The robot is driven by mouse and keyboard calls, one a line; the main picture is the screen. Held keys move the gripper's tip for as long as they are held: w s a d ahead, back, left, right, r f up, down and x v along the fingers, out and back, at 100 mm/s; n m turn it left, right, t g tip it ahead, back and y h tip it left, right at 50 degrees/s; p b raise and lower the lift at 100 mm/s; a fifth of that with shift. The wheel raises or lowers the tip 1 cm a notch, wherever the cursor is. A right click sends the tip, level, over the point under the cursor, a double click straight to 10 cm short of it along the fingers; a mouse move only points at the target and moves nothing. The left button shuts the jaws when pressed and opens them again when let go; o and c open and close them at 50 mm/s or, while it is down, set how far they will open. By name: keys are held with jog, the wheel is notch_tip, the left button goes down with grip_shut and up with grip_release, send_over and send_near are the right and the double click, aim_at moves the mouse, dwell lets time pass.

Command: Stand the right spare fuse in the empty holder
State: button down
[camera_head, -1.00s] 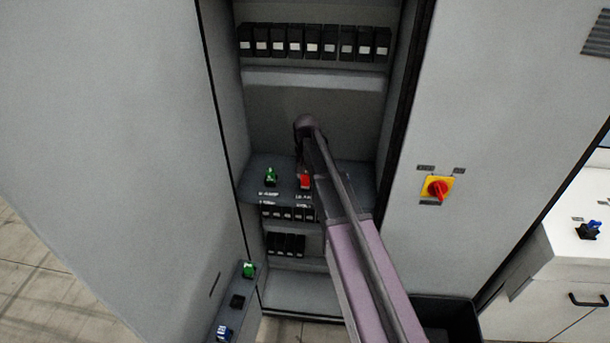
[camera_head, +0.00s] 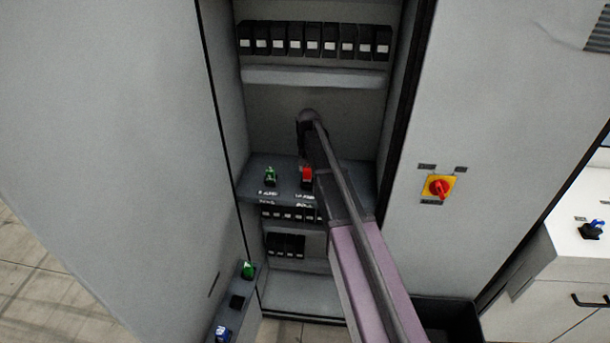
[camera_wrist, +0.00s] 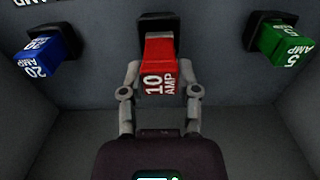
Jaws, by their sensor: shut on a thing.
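My gripper (camera_wrist: 160,80) is shut on the red fuse (camera_wrist: 158,62), marked 10 AMP. The red fuse also shows in the head view (camera_head: 307,175) at the cabinet's middle shelf. A black holder (camera_wrist: 155,22) shows just behind it in the wrist view; I cannot tell whether its foot is clear of that holder. A green 5 AMP fuse (camera_wrist: 285,42) and a blue 20 AMP fuse (camera_wrist: 34,56) stand in holders on either side. In the head view, a lower ledge (camera_head: 212,313) carries an empty black holder (camera_head: 237,301) between a green fuse (camera_head: 248,270) and a blue fuse (camera_head: 223,334).
The shelf (camera_head: 252,190) lies inside an open cabinet, with side walls close around my arm. Rows of black breakers (camera_head: 312,42) are above and below. A red-yellow switch (camera_head: 438,187) is on the right panel. A white cabinet with a blue-handled part (camera_head: 593,229) stands far right.

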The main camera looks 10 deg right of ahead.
aim_at(308, 166)
jog(key=shift+f+b, duration=1)
jog(key=shift+f, duration=0.3)
jog(key=shift+c, duration=1.7)
grip_release()
jog(key=shift+r, duration=0.15)
notch_tip(308, 166, up, 12)
jog(key=p, duration=1.2)
jog(key=shift+s, duration=0.1)
